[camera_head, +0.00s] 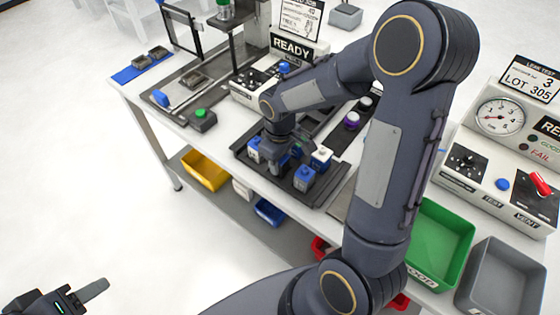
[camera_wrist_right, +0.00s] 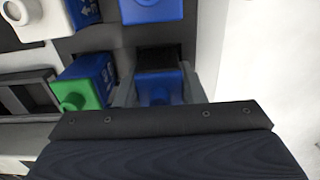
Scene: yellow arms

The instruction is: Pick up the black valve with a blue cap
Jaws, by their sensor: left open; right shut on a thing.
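My right gripper (camera_head: 281,162) reaches down into the black tray (camera_head: 243,158) on the workbench, partly hidden behind its own wrist. In the head view a blue valve (camera_head: 304,178) and a white valve (camera_head: 321,158) stand in the tray. My left gripper (camera_head: 82,296) is open and empty at lower left, away from the bench.
A green bin (camera_head: 440,245) and a grey bin (camera_head: 500,278) stand to the right, below the leak-test box (camera_head: 500,165). A control box marked READY (camera_head: 270,80) stands behind the tray. Yellow (camera_head: 205,170) and blue (camera_head: 268,212) bins are on the lower shelf.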

